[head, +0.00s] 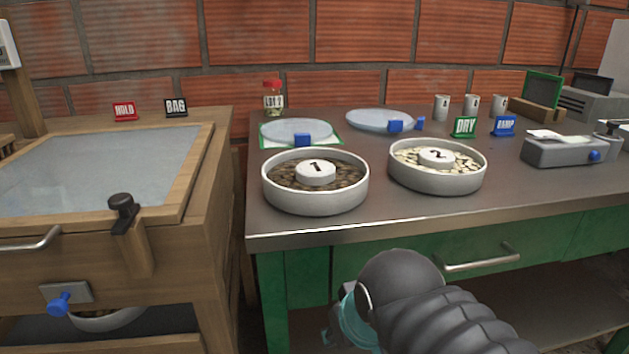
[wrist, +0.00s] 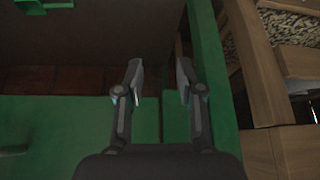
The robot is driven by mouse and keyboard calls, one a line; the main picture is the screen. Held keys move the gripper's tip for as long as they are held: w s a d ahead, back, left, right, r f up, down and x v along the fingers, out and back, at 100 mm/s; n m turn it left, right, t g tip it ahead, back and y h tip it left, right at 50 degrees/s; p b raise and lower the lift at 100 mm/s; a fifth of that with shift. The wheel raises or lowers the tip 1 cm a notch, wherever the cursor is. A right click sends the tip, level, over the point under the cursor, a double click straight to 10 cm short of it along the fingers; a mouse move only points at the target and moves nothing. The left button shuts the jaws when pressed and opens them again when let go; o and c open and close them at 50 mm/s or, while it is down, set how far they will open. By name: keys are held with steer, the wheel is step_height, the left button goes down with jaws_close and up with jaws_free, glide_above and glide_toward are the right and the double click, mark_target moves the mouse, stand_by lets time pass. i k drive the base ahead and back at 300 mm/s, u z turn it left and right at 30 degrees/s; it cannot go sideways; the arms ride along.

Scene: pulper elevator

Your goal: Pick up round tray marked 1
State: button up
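The round tray marked 1 (head: 315,197) is a pale grey, shallow round tray filled with dark brown beans, with a white hub bearing a "1" in its middle. It sits near the front left edge of the metal-topped table. My arm shows at the bottom of the head view, in front of the table and below its top; my gripper's fingers are mostly hidden there. In the wrist view my gripper (wrist: 158,85) is open and empty, with its fingers apart before the table's green front. The tray does not show in the wrist view.
The tray marked 2 (head: 438,181), with pale beans, stands close on the right. Flat round discs with blue blocks (head: 300,131) lie behind. A wooden box with a glass lid (head: 100,165) stands left across a narrow gap. A drawer handle (head: 480,257) juts from the table front.

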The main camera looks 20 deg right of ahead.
mark_target(308, 182)
steer(key=u, duration=0.45)
steer(key=k, duration=0.45)
steer(key=u, duration=0.8)
steer(key=k, duration=0.55)
steer(key=u, duration=0.15)
